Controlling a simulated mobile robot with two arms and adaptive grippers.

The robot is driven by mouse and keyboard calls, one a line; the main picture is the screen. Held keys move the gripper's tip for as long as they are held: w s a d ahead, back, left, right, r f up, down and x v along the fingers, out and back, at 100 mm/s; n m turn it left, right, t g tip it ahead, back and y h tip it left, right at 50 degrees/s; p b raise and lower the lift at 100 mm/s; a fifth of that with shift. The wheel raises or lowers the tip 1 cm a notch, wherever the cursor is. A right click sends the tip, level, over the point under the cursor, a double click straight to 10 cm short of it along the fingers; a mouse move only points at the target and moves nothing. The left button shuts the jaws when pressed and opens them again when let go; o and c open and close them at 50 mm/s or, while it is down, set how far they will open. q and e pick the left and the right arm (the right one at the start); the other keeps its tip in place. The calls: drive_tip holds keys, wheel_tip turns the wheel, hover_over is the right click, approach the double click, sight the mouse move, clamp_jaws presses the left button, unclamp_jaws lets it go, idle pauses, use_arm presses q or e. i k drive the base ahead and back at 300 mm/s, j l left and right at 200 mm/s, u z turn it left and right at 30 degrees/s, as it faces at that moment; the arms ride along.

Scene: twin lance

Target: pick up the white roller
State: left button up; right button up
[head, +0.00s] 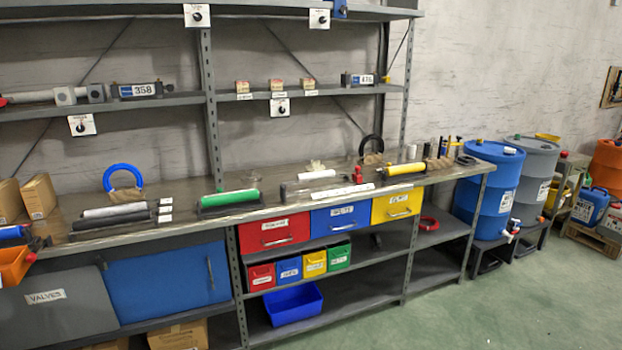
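A white cylinder that looks like the white roller (316,174) lies on the metal workbench (270,200), towards the back, between a green roller (230,198) and a yellow roller (405,168). It is small in the view, and I cannot make out its ends or its holder clearly. A long white label strip (343,190) lies in front of it. Neither of my grippers shows in the head view.
Grey and black rollers (112,212) lie at the bench's left, near a blue ring (123,177). A small red object (357,176) stands right of the white roller. Drawers (341,217) sit under the bench. The green floor (480,310) in front is clear at right.

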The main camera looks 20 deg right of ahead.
sight(312, 176)
drive_tip(key=i+j, duration=0.3)
drive_tip(key=i, duration=0.15)
drive_tip(key=i+j+u, duration=0.15)
drive_tip(key=i+j, duration=0.15)
drive_tip(key=i, duration=0.15)
